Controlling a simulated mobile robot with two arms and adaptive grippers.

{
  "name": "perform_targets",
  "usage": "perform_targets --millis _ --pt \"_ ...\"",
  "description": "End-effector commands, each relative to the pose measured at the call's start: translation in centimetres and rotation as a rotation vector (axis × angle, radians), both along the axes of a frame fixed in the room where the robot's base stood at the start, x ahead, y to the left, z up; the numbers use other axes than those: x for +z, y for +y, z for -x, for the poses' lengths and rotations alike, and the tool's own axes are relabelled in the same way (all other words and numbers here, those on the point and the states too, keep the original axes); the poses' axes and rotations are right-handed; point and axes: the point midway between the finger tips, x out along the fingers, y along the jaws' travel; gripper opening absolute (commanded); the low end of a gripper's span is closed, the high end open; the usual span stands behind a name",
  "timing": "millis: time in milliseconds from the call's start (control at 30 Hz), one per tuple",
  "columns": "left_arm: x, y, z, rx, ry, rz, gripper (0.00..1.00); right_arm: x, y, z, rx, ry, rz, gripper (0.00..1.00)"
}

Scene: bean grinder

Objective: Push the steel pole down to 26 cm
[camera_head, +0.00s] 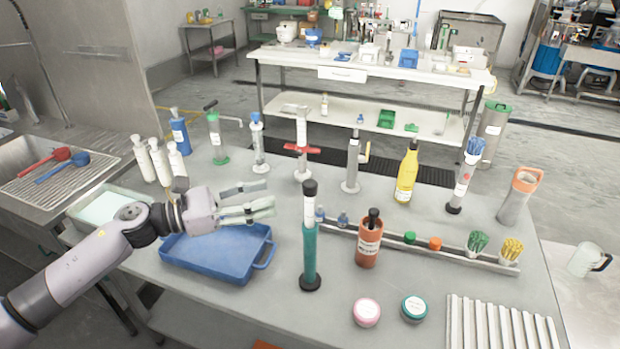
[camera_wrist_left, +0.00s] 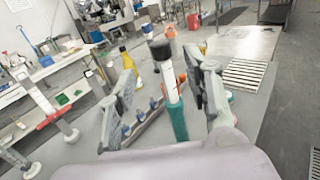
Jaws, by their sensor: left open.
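An upright pole (camera_head: 310,207) stands on the grey table. It has a black cap, a pale upper section with markings too small to read, a teal lower sleeve and a round black base. I take its upper section to be the steel pole. My left gripper (camera_head: 270,200) is open and empty, left of the pole at about the height of its upper part, its fingers pointing at it. In the left wrist view the pole (camera_wrist_left: 172,85) shows between the two spread fingers, further out, with its base hidden. My right gripper is not in view.
A blue tray (camera_head: 205,262) lies below my left gripper. A brown bottle (camera_head: 369,246) and a long rack (camera_head: 455,258) stand right of the pole. A pink jar (camera_head: 367,312) and a teal jar (camera_head: 414,308) sit in front. Several tall tools stand behind.

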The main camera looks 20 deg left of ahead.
Motion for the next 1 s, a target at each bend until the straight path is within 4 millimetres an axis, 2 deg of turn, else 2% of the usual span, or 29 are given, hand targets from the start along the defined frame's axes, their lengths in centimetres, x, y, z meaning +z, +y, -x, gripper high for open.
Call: perform_targets --millis 33,300,500,700,1000 --pt "0.6 -0.7 -0.6 0.001 -0.002 0.004 0.46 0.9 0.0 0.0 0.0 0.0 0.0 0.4" --pt "0.7 -5.0 -3.9 0.0 -0.002 0.005 0.46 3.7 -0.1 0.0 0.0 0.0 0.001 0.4" --pt "0.4 -7.5 -5.9 0.0 0.001 0.004 0.46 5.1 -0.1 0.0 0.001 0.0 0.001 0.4" --pt "0.1 -8.5 -6.7 0.001 0.001 0.001 0.46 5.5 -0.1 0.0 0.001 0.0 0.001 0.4" --pt "0.0 -8.6 -6.7 0.001 0.001 0.001 0.45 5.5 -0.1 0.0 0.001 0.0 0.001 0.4"
